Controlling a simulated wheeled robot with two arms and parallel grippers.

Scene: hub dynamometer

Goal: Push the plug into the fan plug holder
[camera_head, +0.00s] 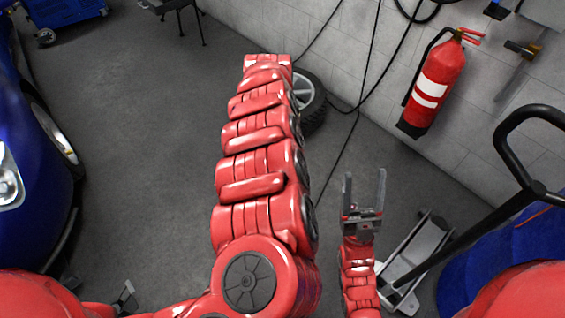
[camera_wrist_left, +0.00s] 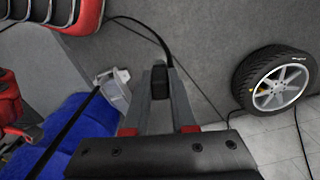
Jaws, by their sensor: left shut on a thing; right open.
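In the left wrist view my left gripper (camera_wrist_left: 159,98) is shut on a black plug (camera_wrist_left: 159,80). A black cable runs up from the plug and curves to the left. In the head view my left arm reaches forward through the middle, and its gripper and the plug are hidden beyond the arm. My right gripper (camera_head: 364,198) is open and empty, low over the floor right of centre, fingers pointing up the picture. I cannot make out the fan plug holder for certain in either view.
A red fire extinguisher (camera_head: 434,86) hangs on the grey block wall, near loose black cables. A wheel (camera_head: 311,101) stands by the wall, partly behind my left arm. A grey floor jack (camera_head: 416,258) with a black handle is right of my right gripper. A blue car (camera_head: 30,160) is left.

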